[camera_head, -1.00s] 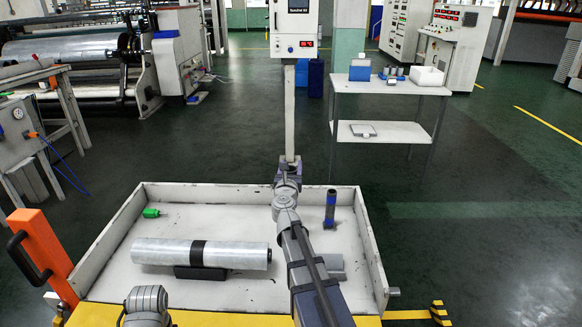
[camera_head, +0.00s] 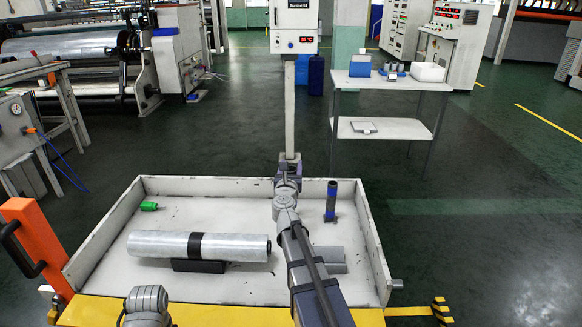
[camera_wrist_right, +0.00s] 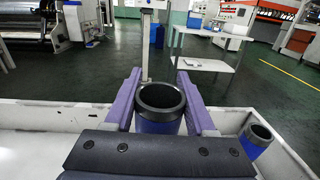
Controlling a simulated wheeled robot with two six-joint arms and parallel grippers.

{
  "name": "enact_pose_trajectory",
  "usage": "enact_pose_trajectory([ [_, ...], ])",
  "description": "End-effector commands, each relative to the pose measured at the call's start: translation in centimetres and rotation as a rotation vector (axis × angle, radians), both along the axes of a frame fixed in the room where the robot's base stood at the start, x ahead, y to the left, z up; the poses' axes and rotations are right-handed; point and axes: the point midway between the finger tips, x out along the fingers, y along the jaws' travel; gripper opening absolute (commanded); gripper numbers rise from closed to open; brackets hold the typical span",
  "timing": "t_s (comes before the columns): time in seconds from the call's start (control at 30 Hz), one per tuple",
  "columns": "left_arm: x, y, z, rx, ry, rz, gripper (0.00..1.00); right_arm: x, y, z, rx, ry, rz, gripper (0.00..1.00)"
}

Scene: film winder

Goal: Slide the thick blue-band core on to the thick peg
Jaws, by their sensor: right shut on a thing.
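In the right wrist view, a thick core (camera_wrist_right: 160,115) with a dark top rim and blue side stands upright between the purple fingers of my right gripper (camera_wrist_right: 161,88). The gripper is shut on it. In the head view my right gripper (camera_head: 288,166) is small and reaches past the tray's far wall; the core is hard to make out there. A narrower-looking dark tube with blue bands (camera_head: 331,200) stands upright in the tray, apart from the gripper; it also shows in the right wrist view (camera_wrist_right: 256,139). I cannot identify the thick peg. My left gripper is out of view.
A white tray (camera_head: 376,240) holds a silver film roll (camera_head: 235,246) on a black support, a green object (camera_head: 149,206) and a grey piece (camera_head: 329,259). A post (camera_head: 290,105) with a display box stands beyond it. A white table (camera_head: 400,84) stands behind right.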

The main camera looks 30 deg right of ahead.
Motion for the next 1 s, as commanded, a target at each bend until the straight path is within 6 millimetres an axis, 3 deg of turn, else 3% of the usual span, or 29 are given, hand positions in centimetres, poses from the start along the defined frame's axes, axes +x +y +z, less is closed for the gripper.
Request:
enact_pose_trajectory([
  [0.27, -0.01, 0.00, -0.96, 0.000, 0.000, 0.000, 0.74, 0.00, 0.00, -0.96, 0.000, 0.000, 0.000, 0.00],
  [1.0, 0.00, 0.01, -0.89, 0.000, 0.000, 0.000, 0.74, 0.00, 0.00, -0.90, 0.000, 0.000, 0.000, 0.00],
])
